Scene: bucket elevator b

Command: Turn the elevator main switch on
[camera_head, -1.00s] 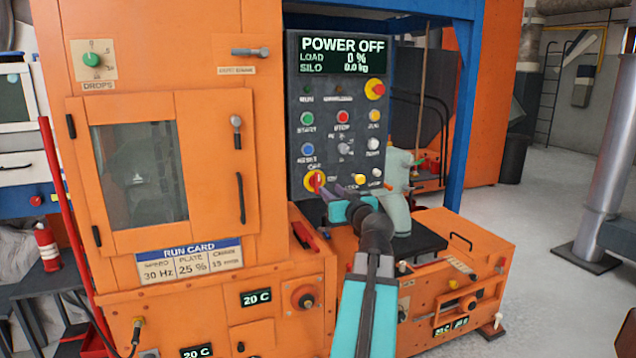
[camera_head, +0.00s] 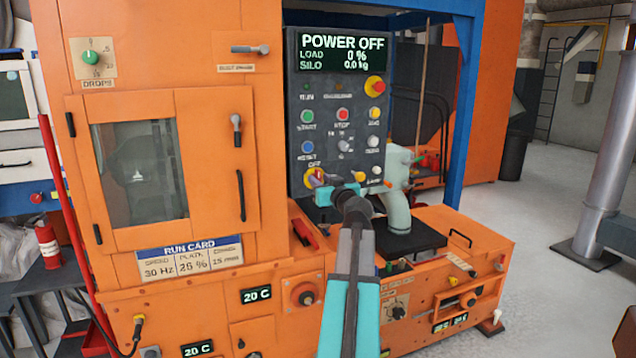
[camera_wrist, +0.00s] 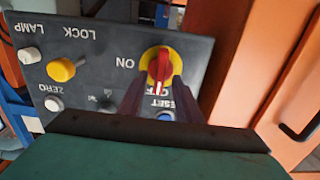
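The main switch, a red handle on a yellow disc, is at the lower left of the dark control panel in the head view (camera_head: 311,175). In the wrist view (camera_wrist: 159,64) its white-marked handle points down toward the partly covered OFF label; ON is to its left. The panel display (camera_head: 342,52) reads POWER OFF. My gripper (camera_head: 318,184) is at the switch in the head view. In the wrist view its two dark fingers (camera_wrist: 160,84) stand on either side of the handle, apart, with a gap visible. Contact cannot be told.
Beside the switch are a yellow LOCK knob (camera_wrist: 61,70) and white LAMP (camera_wrist: 30,55) and ZERO (camera_wrist: 54,104) buttons. A blue button (camera_wrist: 166,116) is partly hidden by a finger. A pale pipe (camera_head: 397,195) stands right of the panel.

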